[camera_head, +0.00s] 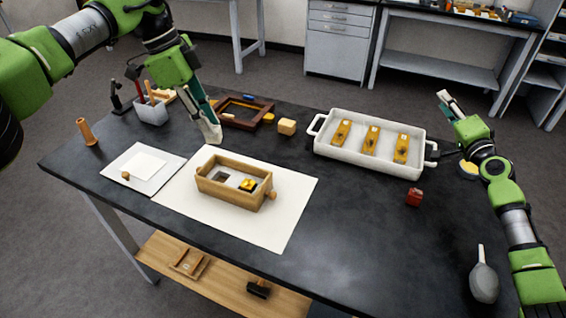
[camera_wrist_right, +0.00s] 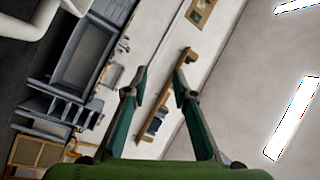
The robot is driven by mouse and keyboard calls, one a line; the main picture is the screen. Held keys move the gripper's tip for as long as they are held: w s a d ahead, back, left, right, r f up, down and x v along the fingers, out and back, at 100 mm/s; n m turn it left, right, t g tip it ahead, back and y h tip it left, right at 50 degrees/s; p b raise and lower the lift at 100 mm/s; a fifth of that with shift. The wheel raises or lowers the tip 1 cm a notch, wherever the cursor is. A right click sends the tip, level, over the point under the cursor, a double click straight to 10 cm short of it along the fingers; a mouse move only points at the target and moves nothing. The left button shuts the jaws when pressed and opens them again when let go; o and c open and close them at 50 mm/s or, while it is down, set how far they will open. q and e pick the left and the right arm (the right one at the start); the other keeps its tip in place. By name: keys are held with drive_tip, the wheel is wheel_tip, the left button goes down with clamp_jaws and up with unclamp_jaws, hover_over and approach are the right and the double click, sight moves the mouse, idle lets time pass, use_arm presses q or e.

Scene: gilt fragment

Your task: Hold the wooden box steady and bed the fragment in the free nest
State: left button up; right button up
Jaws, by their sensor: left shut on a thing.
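The wooden box (camera_head: 232,195) stands open on a white sheet. One nest (camera_head: 221,176) inside looks empty; the other holds a yellow and dark piece (camera_head: 248,185). Three gilt fragments (camera_head: 372,138) lie in a row in the white tray (camera_head: 365,165); I cannot tell which the task means. My right gripper (camera_head: 449,101) is raised beyond the tray's right end. It is open and empty in the right wrist view (camera_wrist_right: 158,82).
A white board (camera_head: 143,163) lies left of the box. A dark frame (camera_head: 240,113) and a wooden block (camera_head: 287,126) lie behind it. A red block (camera_head: 414,197) and a grey bulb (camera_head: 484,280) stand at the right. The front middle of the black table is clear.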

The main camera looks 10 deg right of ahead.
drive_tip(key=w+a+r+n+y, duration=0.1)
drive_tip(key=w+a+n+y, duration=0.2)
drive_tip(key=a, duration=0.5)
drive_tip(key=w+a+r+n+y, duration=0.1)
drive_tip(key=a+n+y, duration=0.35)
drive_tip(key=a, duration=0.35)
drive_tip(key=n+g+y, duration=0.7)
drive_tip(key=n+g, duration=0.4)
drive_tip(key=n, duration=0.6)
approach(242, 163)
drive_tip(key=x, duration=1)
drive_tip(key=shift+w+f, duration=0.15)
clamp_jaws()
